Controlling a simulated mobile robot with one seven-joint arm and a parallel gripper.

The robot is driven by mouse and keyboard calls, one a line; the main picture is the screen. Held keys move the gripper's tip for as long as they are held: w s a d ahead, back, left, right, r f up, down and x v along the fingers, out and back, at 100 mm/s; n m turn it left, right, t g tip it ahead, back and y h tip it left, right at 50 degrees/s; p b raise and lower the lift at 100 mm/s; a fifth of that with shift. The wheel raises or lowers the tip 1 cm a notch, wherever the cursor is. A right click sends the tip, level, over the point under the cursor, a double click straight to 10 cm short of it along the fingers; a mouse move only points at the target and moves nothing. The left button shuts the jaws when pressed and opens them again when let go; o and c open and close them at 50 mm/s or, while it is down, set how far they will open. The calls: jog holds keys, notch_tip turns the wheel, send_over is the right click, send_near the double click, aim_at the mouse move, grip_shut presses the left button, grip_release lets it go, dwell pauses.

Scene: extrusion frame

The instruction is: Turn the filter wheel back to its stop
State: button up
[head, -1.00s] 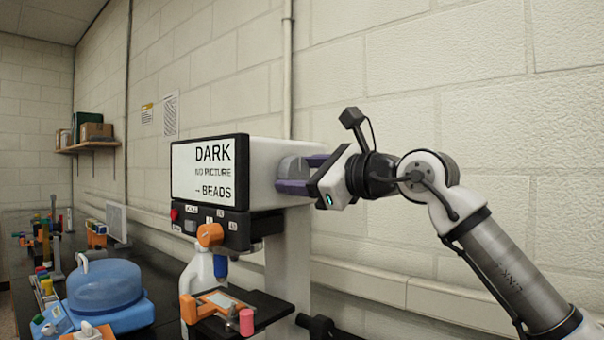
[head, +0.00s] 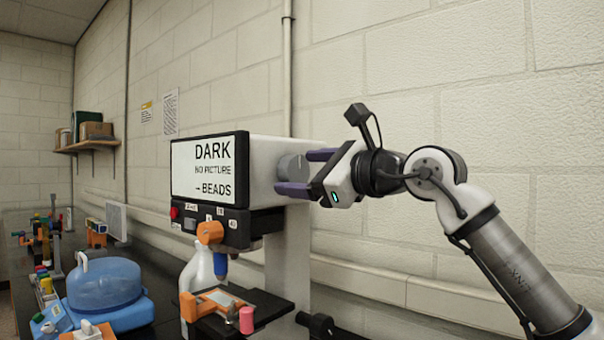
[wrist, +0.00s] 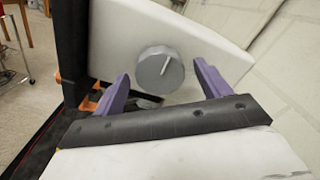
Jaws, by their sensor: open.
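The filter wheel (wrist: 160,70) is a round grey knob with a pale pointer line, on the white side of the microscope-like machine (head: 262,160). In the wrist view its line points up and slightly right. It also shows in the head view (head: 293,168). My gripper (head: 295,172) is open, its purple fingers apart, one toward each side of the wheel. In the wrist view the fingers (wrist: 162,85) stand to the left and right of the knob with gaps on both sides, so I hold nothing. The machine's screen (head: 208,168) reads "DARK, NO PICTURE, → BEADS".
Under the screen are an orange knob (head: 209,232) and a dark stage with an orange holder (head: 216,302). A white bottle (head: 198,268) and a blue domed device (head: 105,290) stand on the bench to the left. The block wall (head: 480,120) runs behind my arm.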

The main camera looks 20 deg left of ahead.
jog(key=b+v, duration=0.2)
jog(key=v, duration=1.1)
jog(key=shift+b, duration=0.3)
